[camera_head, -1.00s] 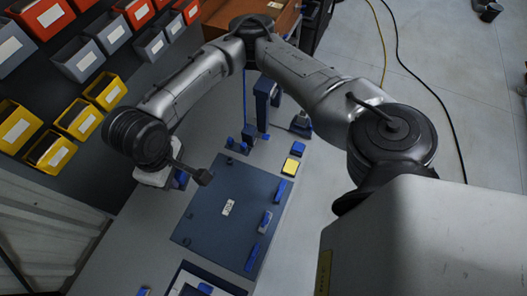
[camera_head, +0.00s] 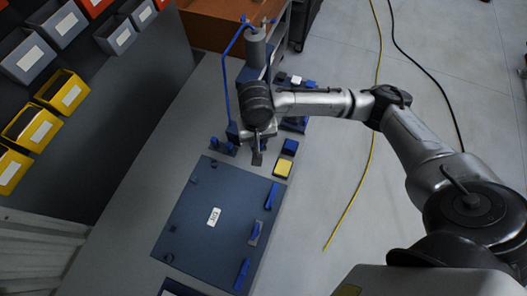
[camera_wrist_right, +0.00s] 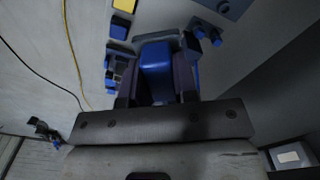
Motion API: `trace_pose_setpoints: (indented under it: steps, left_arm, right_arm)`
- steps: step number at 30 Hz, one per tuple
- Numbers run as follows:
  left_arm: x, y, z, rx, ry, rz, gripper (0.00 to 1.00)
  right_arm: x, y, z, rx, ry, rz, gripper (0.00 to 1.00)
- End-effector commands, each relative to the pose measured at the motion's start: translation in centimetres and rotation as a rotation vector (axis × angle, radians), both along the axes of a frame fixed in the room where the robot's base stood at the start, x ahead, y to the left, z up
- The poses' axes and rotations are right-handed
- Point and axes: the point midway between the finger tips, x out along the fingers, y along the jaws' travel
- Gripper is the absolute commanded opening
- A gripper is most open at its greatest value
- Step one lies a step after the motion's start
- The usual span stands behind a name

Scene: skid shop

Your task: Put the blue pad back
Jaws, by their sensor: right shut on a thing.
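My right gripper (camera_head: 257,158) is over the bench, just beyond the far edge of the dark blue board (camera_head: 200,233). In the right wrist view its jaws (camera_wrist_right: 157,90) are shut on a smooth blue block (camera_wrist_right: 157,60). I cannot tell from its shape whether this is the pad. A separate small blue pad (camera_head: 289,147) lies on the bench right of the gripper, beside a yellow pad (camera_head: 283,168). Both also show in the wrist view, the blue one (camera_wrist_right: 118,31) and the yellow one (camera_wrist_right: 124,5). My left gripper is out of view.
A blue upright rod (camera_head: 228,85) stands close to my right wrist. Short blue posts (camera_head: 222,146) are left of the gripper. Blue pieces (camera_head: 271,196) lie along the board's right side. Yellow bins (camera_head: 32,127) line the left. The board's middle is mostly clear.

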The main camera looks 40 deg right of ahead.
Motion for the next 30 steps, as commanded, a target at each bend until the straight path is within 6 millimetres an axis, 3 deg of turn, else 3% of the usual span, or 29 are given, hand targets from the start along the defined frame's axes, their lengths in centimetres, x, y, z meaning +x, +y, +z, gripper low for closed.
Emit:
trace_pose_setpoints:
  steps: [1,3,6,12,18,22,30]
  left_arm:
    - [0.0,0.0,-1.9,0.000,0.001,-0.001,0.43]
    - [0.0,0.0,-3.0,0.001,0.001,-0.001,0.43]
    - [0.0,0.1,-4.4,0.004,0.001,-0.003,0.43]
    - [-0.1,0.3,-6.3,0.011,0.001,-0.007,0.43]
    - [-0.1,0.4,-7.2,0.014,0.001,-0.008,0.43]
    - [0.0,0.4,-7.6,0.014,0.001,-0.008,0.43]
    - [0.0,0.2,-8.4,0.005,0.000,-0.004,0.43]
  right_arm:
    - [-0.4,-1.1,-3.8,0.000,0.010,-0.071,0.05]
    - [-0.7,-2.6,-6.9,-0.002,0.010,-0.161,0.05]
    - [-1.4,-4.8,-10.9,-0.003,0.008,-0.276,0.05]
    - [-3.3,-8.6,-16.7,-0.003,0.006,-0.447,0.05]
    - [-4.7,-10.9,-19.7,-0.001,0.002,-0.538,0.05]
    - [-4.8,-11.4,-20.7,0.000,-0.001,-0.565,0.05]
    - [-0.8,-9.0,-23.7,0.004,-0.002,-0.573,0.05]
